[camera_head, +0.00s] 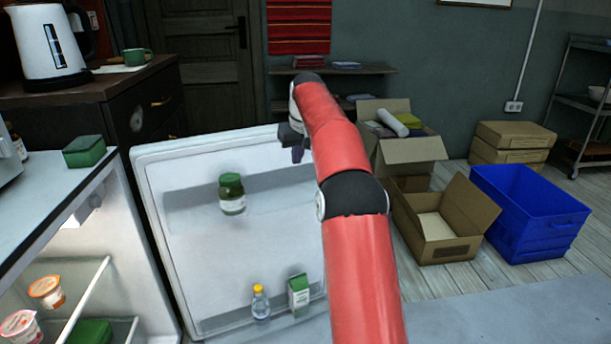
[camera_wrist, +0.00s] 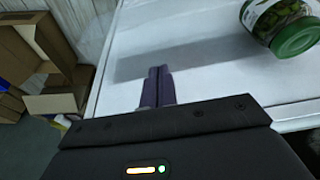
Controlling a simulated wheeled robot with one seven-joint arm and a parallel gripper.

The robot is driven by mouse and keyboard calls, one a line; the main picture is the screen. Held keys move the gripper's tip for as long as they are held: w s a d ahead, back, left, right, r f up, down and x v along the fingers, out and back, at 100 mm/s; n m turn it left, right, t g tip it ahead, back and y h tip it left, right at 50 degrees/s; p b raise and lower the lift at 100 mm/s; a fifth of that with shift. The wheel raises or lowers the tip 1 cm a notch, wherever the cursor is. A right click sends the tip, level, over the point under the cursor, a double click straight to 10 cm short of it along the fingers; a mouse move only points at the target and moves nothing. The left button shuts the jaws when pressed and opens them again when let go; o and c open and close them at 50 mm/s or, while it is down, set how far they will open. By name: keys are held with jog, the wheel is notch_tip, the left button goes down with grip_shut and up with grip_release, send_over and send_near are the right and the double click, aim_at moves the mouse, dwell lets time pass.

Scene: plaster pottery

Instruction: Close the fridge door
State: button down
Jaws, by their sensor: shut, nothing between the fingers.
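The fridge door (camera_head: 250,258) stands wide open, its white inner side facing me in the head view. A green-lidded jar (camera_head: 232,195), a yellow-capped bottle (camera_head: 260,302) and a green-white carton (camera_head: 299,293) sit on its shelves. The fridge body (camera_head: 120,262) is at the left, with its lit inside showing. My gripper (camera_head: 298,154) is at the door's upper right part. In the wrist view my gripper (camera_wrist: 158,88) is shut and empty in front of the door's inner face (camera_wrist: 200,75); contact cannot be told. The jar (camera_wrist: 285,25) shows at upper right there.
Open cardboard boxes (camera_head: 437,250) and a blue crate (camera_head: 530,215) stand on the floor right of the door. A dark cabinet (camera_head: 150,115) with a kettle (camera_head: 48,42) is behind the fridge. Yogurt cups (camera_head: 45,291) sit inside the fridge. Some grey floor (camera_head: 480,310) is clear at front right.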

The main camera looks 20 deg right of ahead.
aim_at(295, 171)
jog(key=x, duration=0.6)
jog(key=shift+s+r+b, duration=0.2)
jog(key=shift+s+b, duration=0.45)
jog(key=shift+s, duration=1.45)
jog(key=shift+s, duration=0.1)
